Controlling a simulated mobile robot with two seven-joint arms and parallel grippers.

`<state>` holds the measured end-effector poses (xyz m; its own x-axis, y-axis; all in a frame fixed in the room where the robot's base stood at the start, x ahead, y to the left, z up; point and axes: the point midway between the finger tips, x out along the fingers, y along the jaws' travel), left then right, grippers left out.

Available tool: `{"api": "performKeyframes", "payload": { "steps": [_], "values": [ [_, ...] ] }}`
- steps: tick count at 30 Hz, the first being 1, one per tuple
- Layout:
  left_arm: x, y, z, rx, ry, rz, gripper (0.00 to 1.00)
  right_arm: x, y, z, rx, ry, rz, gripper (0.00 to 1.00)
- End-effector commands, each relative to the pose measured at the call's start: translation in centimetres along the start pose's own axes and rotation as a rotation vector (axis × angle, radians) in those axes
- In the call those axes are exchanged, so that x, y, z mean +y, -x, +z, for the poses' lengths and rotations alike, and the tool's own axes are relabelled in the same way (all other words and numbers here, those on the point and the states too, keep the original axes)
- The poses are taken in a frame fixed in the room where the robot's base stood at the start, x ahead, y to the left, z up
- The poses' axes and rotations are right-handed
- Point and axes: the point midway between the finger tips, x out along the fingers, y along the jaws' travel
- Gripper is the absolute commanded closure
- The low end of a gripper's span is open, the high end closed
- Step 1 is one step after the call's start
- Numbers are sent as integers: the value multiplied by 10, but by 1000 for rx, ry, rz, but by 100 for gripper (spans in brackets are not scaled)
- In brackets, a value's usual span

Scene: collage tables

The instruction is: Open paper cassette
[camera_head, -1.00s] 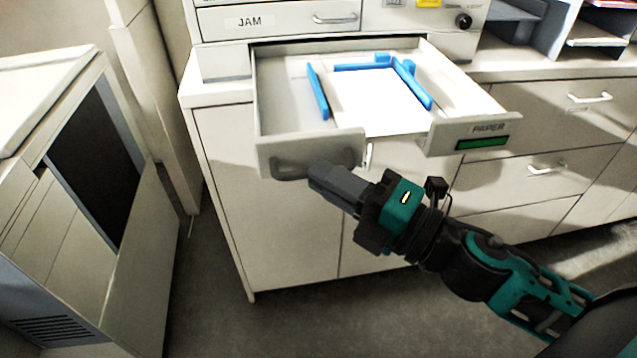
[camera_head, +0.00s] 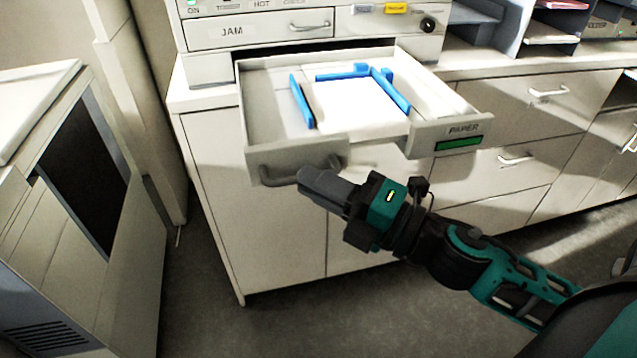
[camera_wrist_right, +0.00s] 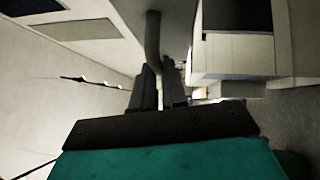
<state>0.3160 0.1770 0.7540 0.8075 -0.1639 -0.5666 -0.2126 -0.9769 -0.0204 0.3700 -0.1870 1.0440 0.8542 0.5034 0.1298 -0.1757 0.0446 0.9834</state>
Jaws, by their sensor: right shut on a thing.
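The paper cassette (camera_head: 262,118) is a pale drawer labelled PAPER, pulled well out of the machine. White paper (camera_head: 350,106) lies in it between blue guides (camera_head: 302,100). A grey bar handle (camera_head: 282,176) sits on the left part of its front. My right gripper (camera_head: 308,180) reaches that handle from the lower right. In the right wrist view my right gripper's two dark fingers (camera_wrist_right: 160,84) are shut on the grey handle (camera_wrist_right: 153,42). My left gripper is in neither view.
A JAM drawer (camera_head: 258,31) above the cassette is shut. Cabinet drawers (camera_head: 510,110) stand to the right, with paper trays above. A pale unit with a dark opening (camera_head: 85,165) stands at the left. Grey floor (camera_head: 210,325) lies clear in front.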

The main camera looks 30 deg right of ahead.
Motion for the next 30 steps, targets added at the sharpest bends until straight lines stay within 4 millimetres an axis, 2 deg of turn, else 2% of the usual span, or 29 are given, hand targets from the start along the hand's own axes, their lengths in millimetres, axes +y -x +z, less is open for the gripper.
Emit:
{"api": "performKeyframes", "payload": {
  "steps": [2,3,11,23,30],
  "values": [
    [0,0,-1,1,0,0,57,0,0,0,-1,1,1,100],
    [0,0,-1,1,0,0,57,0,0,0,-1,1,1,87],
    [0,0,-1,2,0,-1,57,0,0,0,-1,1,1,62],
    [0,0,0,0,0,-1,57,0,1,0,0,0,0,62],
    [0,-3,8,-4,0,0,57,-2,18,0,-3,-4,-1,62]
  ]
}}
